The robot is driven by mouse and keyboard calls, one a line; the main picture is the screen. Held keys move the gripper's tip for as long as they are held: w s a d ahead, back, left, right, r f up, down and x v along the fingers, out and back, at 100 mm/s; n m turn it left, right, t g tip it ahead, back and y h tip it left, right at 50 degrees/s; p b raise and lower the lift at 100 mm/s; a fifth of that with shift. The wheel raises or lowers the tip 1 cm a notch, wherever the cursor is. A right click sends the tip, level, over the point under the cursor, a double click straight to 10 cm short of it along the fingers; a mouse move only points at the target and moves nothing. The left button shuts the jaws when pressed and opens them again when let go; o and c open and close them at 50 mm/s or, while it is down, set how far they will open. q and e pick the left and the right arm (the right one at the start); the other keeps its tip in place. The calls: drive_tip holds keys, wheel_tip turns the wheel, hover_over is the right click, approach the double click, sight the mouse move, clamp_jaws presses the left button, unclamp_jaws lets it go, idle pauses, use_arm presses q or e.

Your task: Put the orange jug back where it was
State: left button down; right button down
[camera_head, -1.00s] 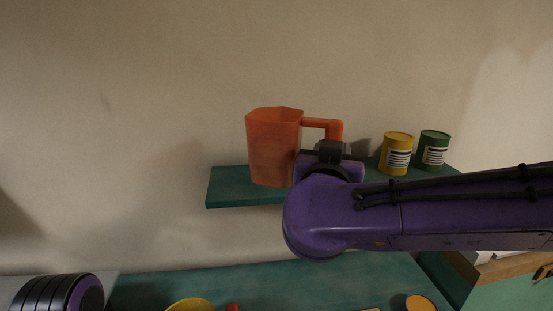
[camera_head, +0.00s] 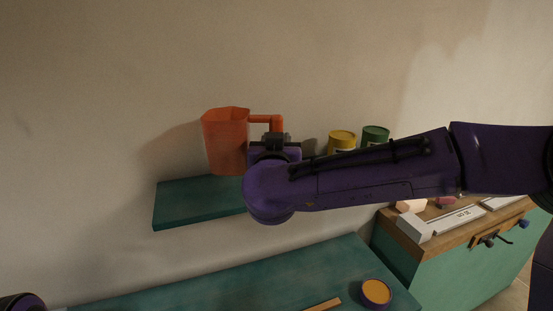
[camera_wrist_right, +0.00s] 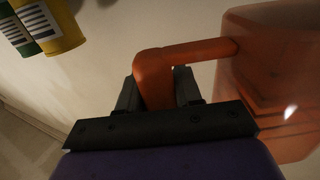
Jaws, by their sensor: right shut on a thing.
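The orange jug (camera_head: 226,143) is upright in the head view, just above or at the back edge of the left part of the green wall shelf (camera_head: 195,200). I cannot tell for certain whether its base touches the shelf. My right gripper (camera_head: 271,137) is shut on the jug's handle, to the right of the jug's body. In the right wrist view, the dark fingers (camera_wrist_right: 158,90) stand on both sides of the handle, and the jug's body (camera_wrist_right: 275,85) is at the right. My left gripper is not in view; only a bit of my left arm shows at the bottom left.
A yellow can (camera_head: 342,141) and a green can (camera_head: 375,135) stand right of the jug, partly hidden by my right arm. Below is a green surface (camera_head: 220,285) with an orange-topped round tin (camera_head: 376,291). A wood-topped cabinet (camera_head: 440,262) holds several items at right.

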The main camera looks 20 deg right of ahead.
drive_tip(key=w+f, duration=0.2)
drive_tip(key=f, duration=0.1)
drive_tip(key=shift+w+d+p, duration=0.4)
wheel_tip(320, 180, down, 3)
drive_tip(key=shift+d+r, duration=0.1)
drive_tip(key=shift+r, duration=0.05)
drive_tip(key=shift+w+f, duration=0.1)
drive_tip(key=shift+f, duration=0.3)
drive_tip(key=shift+f, duration=0.15)
drive_tip(key=c, duration=0.8)
unclamp_jaws()
drive_tip(key=shift+o, duration=0.2)
drive_tip(key=b+v, duration=0.3)
drive_tip(key=v, duration=0.9)
